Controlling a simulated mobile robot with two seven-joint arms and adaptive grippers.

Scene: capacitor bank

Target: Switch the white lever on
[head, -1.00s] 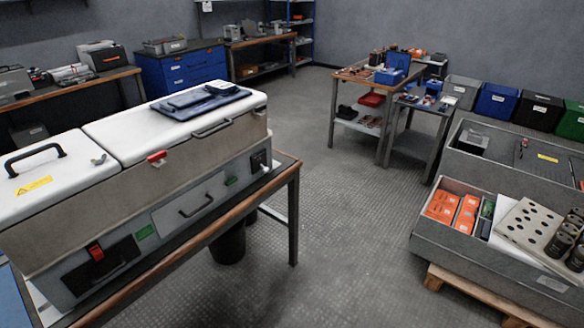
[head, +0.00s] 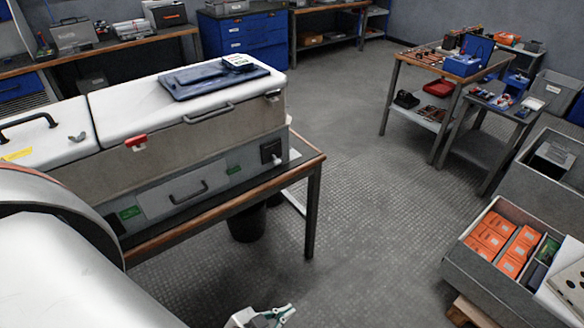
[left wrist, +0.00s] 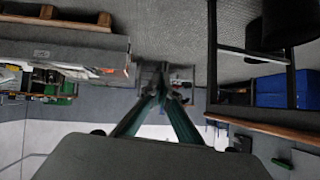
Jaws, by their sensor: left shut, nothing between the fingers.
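The long cabinet (head: 170,140) with white lids and a grey lower front stands on a wood-edged table. A red latch (head: 136,141) is on its front, and a small dark fitting (head: 271,151) is at the right end of its lower front. I cannot make out a white lever in either view. My left gripper (head: 280,314) is at the bottom edge of the head view, with green fingers, in front of the table and apart from the cabinet. In the left wrist view its fingers (left wrist: 162,82) meet at the tips, shut and empty. My right gripper is not in view.
My left arm hides the cabinet's near left part. Floor (head: 350,230) is clear between the table and the grey crate (head: 510,250) with orange boxes at right. A black bin (head: 246,222) stands under the table. A small workbench (head: 440,75) is at the back right.

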